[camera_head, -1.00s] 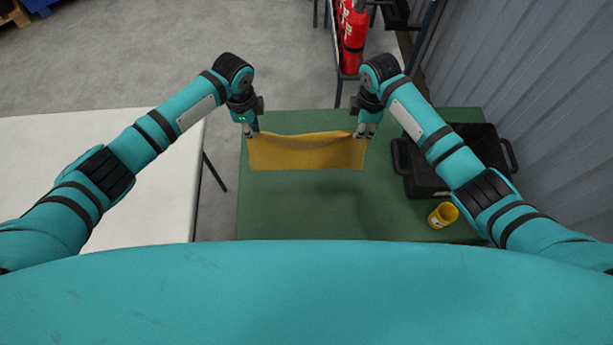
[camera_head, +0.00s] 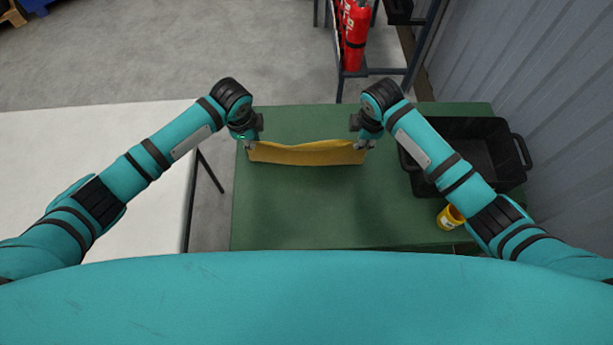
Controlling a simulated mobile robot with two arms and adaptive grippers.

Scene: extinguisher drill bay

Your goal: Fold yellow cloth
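The yellow cloth (camera_head: 306,154) is stretched between my two grippers above the green table (camera_head: 300,215). It shows as a narrow band with a slightly sagging upper edge. My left gripper (camera_head: 249,146) is shut on the cloth's upper left corner. My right gripper (camera_head: 362,145) is at the upper right corner and appears shut on it, its fingertips partly hidden by the wrist. A shadow lies on the table below the cloth, so the cloth seems held up at least in part; whether its lower edge touches the table I cannot tell.
A black crate (camera_head: 518,165) stands on the right of the green table, partly behind my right arm. A yellow tub (camera_head: 449,217) is near my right forearm. A white table (camera_head: 150,215) is at left. A red extinguisher (camera_head: 355,40) stands on a rack behind. The table's front middle is clear.

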